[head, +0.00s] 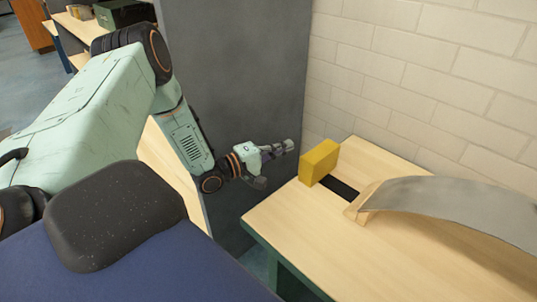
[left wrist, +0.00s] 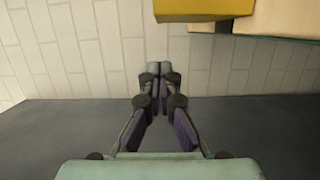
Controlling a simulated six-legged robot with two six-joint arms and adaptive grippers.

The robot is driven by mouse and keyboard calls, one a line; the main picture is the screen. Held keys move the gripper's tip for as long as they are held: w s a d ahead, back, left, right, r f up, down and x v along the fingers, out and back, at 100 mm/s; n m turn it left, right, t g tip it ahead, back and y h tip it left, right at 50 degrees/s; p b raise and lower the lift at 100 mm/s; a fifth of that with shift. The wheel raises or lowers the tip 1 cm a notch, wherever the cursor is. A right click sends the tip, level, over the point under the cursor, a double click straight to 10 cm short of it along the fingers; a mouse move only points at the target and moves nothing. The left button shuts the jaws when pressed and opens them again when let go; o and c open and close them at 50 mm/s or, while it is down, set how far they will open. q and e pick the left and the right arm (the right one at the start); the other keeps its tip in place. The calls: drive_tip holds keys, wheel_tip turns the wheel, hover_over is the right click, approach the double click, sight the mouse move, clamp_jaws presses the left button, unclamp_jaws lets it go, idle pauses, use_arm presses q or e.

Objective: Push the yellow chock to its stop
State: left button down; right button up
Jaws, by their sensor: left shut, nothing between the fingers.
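The yellow chock (head: 319,163) stands upright on the wooden bench (head: 300,215), near its left edge. A short dark strip (head: 340,187) runs on the bench top from the chock towards a pale wooden block (head: 362,202) under the end of a curved grey sheet. My left gripper (head: 289,146) is shut and empty, left of the chock with a small gap between them. In the left wrist view my closed fingers (left wrist: 160,70) point towards the wall, and the yellow chock (left wrist: 204,8) shows at the top edge. My right gripper is out of view.
The curved grey sheet (head: 455,200) covers much of the bench's right side. A white brick wall (head: 420,75) stands behind the bench. A dark grey panel (head: 235,70) rises behind my left arm. Another wooden table (head: 80,25) stands far back left.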

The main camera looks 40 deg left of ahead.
sight(319, 163)
use_arm(q)
drive_tip(key=shift+w+d+b, duration=0.15)
drive_tip(key=shift+d+b, duration=0.2)
drive_tip(key=shift+d, duration=1.65)
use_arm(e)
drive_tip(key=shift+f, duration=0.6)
use_arm(q)
drive_tip(key=shift+d, duration=0.1)
